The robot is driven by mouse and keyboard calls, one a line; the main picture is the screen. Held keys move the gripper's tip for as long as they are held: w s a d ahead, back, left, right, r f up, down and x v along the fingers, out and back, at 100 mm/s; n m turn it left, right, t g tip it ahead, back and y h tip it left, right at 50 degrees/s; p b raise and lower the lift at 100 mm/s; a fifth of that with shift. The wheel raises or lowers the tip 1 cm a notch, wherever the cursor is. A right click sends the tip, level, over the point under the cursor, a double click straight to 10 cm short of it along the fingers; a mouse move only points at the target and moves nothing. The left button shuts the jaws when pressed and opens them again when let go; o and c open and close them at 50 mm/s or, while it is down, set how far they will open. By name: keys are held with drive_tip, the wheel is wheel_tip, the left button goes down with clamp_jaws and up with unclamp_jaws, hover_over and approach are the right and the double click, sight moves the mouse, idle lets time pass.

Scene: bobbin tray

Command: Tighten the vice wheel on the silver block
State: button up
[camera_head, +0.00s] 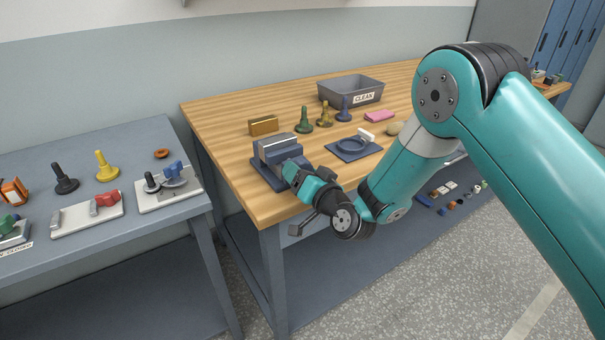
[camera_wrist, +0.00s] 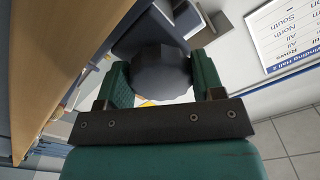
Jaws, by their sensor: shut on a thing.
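A blue-grey vice (camera_head: 267,172) stands near the front left corner of the wooden bench. A pale silver block (camera_head: 279,146) shows between the jaws at its top; whether it is gripped firmly I cannot tell. My gripper (camera_head: 293,168) reaches the vice's front side. In the wrist view, the dark grey vice wheel (camera_wrist: 160,72) sits between the two green fingers of my gripper (camera_wrist: 162,80), which are shut on it. In the head view the wheel is hidden by my gripper.
On the bench (camera_head: 222,130) are a brass block (camera_head: 263,125), several coloured knobbed pieces, a grey bin (camera_head: 350,91) marked CLEAN, a blue tray (camera_head: 354,149) and a pink block (camera_head: 380,116). A grey table (camera_head: 100,238) with small fixtures stands left, across a narrow gap.

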drive_tip(key=o, duration=0.9)
drive_tip(key=s+d+b, duration=0.1)
drive_tip(key=b, duration=0.2)
drive_tip(key=shift+s+f+b, duration=0.1)
drive_tip(key=shift+f+b, duration=0.3)
drive_tip(key=b+v, duration=1.5)
drive_tip(key=b, duration=0.2)
drive_tip(key=shift+s+d+r, duration=0.25)
drive_tip(key=shift+s+r, duration=0.05)
drive_tip(key=shift+r, duration=0.1)
